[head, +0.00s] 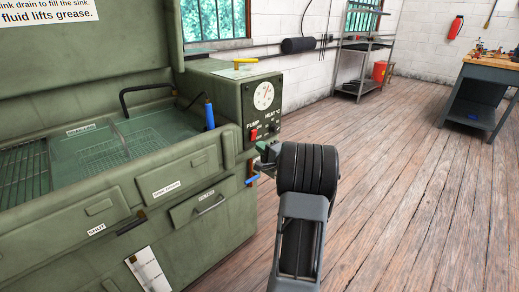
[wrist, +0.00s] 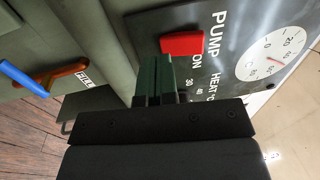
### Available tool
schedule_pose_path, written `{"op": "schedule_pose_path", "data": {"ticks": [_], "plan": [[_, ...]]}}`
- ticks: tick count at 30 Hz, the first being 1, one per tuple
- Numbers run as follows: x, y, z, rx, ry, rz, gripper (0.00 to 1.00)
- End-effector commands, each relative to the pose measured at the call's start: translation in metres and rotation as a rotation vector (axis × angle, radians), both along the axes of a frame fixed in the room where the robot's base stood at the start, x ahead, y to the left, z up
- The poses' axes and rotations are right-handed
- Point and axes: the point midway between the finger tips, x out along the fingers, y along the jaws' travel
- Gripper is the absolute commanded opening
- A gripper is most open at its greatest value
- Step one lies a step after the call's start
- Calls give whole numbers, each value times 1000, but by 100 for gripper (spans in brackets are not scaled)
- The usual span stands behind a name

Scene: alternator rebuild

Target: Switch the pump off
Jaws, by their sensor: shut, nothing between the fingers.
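The red pump switch (head: 253,135) is on the dark control panel (head: 262,107) at the end of the green parts washer, below the word PUMP. In the wrist view the red switch (wrist: 182,43) shows large, with ON printed beside it. My gripper (head: 263,163) is shut and empty, just below the panel's lower part in the head view. In the wrist view my gripper's fingertips (wrist: 168,62) are right at the near edge of the switch and slightly overlap it. I cannot tell whether they touch it. The switch's tilt is unclear.
A round gauge (wrist: 271,52) and a HEAT marking sit beside the switch. The washer's sink (head: 90,148) is left of the panel. Wooden floor (head: 390,160) is clear to the right.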

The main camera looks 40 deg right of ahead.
Motion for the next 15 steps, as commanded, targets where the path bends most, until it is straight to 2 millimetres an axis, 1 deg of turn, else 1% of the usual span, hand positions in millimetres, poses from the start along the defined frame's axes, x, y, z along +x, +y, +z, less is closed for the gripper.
{"op": "schedule_pose_path", "data": {"ticks": [1, 3, 4, 5, 9, 15], "plan": [[-6, 0, -9, -2, -2, 0, 0], [-14, 3, -13, -2, -3, 6, 0], [-20, 2, -9, 1, -1, 5, 0], [-27, 1, -9, 3, 0, 3, 0], [-56, -3, -15, 2, -1, -3, 0], [-89, -5, -23, 2, -1, -5, 0]]}}
